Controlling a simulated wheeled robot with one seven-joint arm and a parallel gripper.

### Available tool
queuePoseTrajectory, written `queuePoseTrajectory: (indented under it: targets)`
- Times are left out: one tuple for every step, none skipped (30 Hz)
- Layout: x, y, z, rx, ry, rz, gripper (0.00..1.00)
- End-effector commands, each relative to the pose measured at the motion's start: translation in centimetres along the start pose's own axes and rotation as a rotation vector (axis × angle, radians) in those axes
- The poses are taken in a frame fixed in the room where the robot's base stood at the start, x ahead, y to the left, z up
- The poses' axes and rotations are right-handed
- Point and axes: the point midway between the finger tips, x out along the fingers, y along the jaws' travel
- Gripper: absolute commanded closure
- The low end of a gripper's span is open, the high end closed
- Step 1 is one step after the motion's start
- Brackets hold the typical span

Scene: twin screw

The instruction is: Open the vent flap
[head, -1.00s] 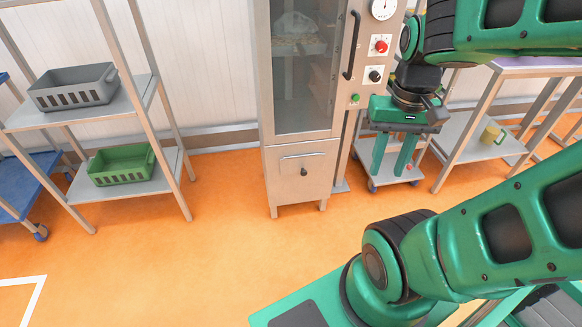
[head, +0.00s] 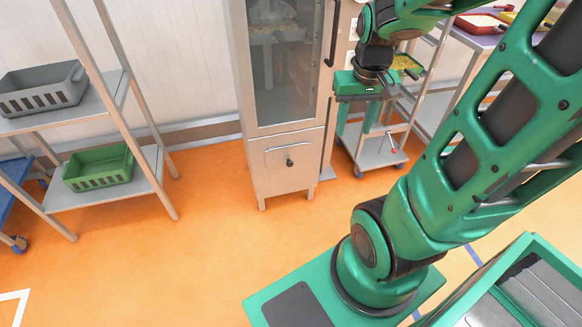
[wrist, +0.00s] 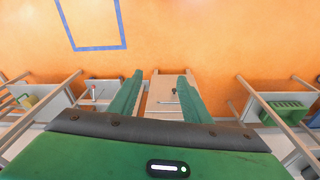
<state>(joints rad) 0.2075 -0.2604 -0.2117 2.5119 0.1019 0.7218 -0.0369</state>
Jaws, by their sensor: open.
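The tall steel cabinet (head: 247,110) has a plain lower front panel (head: 275,178) with a dark knob (head: 289,163) and a thin bar above it. This panel looks like the vent flap and appears closed. In the wrist view the panel (wrist: 160,108) and knob (wrist: 174,91) show between my fingers, some distance off. My gripper (head: 357,130) is open and empty. In the head view it hangs right of the cabinet and higher than the knob, fingers pointing down. Both green fingers (wrist: 158,85) show in the wrist view. Nothing touches the panel.
A shelf rack on the left holds a grey crate (head: 42,92) and a green crate (head: 98,168). A low trolley (head: 375,151) stands behind my gripper, right of the cabinet. A table with trays is at the upper right. The orange floor (head: 210,235) before the cabinet is clear.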

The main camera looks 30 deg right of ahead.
Motion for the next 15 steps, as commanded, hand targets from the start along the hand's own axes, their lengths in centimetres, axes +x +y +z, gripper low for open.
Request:
queuePoseTrajectory:
  targets:
    - [1.4, -0.5, -1.8, -0.020, 0.019, 0.003, 0.56]
    - [2.0, -0.7, -2.9, -0.031, 0.036, 0.003, 0.56]
    - [3.0, -1.1, -4.3, -0.045, 0.060, 0.002, 0.56]
    - [3.7, -1.4, -5.4, -0.055, 0.077, 0.001, 0.56]
    - [4.4, -1.7, -6.4, -0.065, 0.093, 0.001, 0.56]
    - [5.4, -2.1, -7.8, -0.079, 0.117, -0.001, 0.56]
    - [6.2, -2.5, -8.7, -0.089, 0.134, -0.003, 0.56]
    - [7.0, -2.8, -9.7, -0.099, 0.151, -0.005, 0.56]
    - [8.1, -3.2, -10.9, -0.112, 0.174, -0.008, 0.56]
    - [8.9, -3.6, -11.8, -0.121, 0.190, -0.011, 0.56]
    - [9.7, -3.9, -12.7, -0.130, 0.208, -0.013, 0.56]
    - [10.8, -4.4, -13.9, -0.141, 0.231, -0.018, 0.56]
    - [11.7, -4.8, -14.7, -0.148, 0.248, -0.021, 0.56]
    - [12.5, -5.1, -15.4, -0.156, 0.265, -0.024, 0.56]
    - [13.7, -5.6, -16.5, -0.166, 0.288, -0.030, 0.56]
